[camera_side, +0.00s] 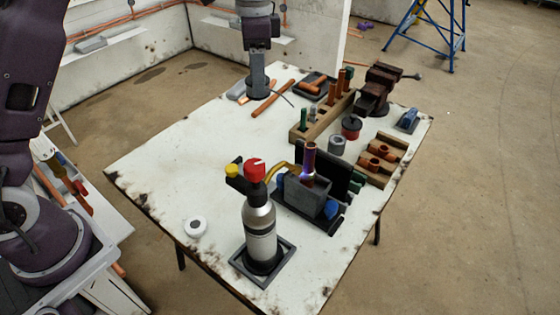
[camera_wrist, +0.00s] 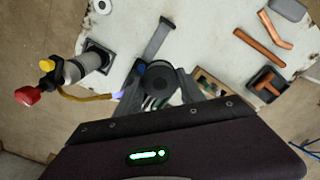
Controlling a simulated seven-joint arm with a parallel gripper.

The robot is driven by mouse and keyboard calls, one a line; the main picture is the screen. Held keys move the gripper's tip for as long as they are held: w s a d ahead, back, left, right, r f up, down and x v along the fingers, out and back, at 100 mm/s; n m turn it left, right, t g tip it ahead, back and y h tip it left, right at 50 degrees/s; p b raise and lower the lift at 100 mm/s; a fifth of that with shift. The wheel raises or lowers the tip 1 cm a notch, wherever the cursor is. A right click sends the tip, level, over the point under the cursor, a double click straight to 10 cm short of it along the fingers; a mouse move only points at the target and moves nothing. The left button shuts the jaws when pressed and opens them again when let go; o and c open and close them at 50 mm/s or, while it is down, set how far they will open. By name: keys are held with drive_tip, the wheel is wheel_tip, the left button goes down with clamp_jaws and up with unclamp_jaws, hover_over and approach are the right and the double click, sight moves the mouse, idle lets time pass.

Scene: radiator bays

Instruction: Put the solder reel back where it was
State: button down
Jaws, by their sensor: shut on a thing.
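My gripper (camera_side: 258,82) points down near the far left edge of the table in the side view. It is shut on a dark round thing, which I take to be the solder reel (camera_side: 259,93). A thin dark tail trails from the reel to the right. In the wrist view the reel (camera_wrist: 158,83) is a dark disc between my fingers, with a grey strip beyond it. The reel seems raised above the table, but its height is hard to judge. The hand hides part of the table below it.
A gas torch (camera_side: 261,225) stands upright at the front. Beside it is a grey block (camera_side: 305,196) with an upright copper pipe. The left middle table (camera_side: 180,160) is bare.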

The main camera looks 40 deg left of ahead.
drive_tip(key=w+a, duration=0.4)
drive_tip(key=w, duration=0.3)
wheel_tip(320, 180, down, 26)
drive_tip(key=shift+s+d+r, duration=0.1)
drive_tip(key=shift+d+r, duration=0.05)
drive_tip(key=c, duration=0.7)
unclamp_jaws()
wheel_tip(320, 180, up, 12)
drive_tip(key=shift+r, duration=0.15)
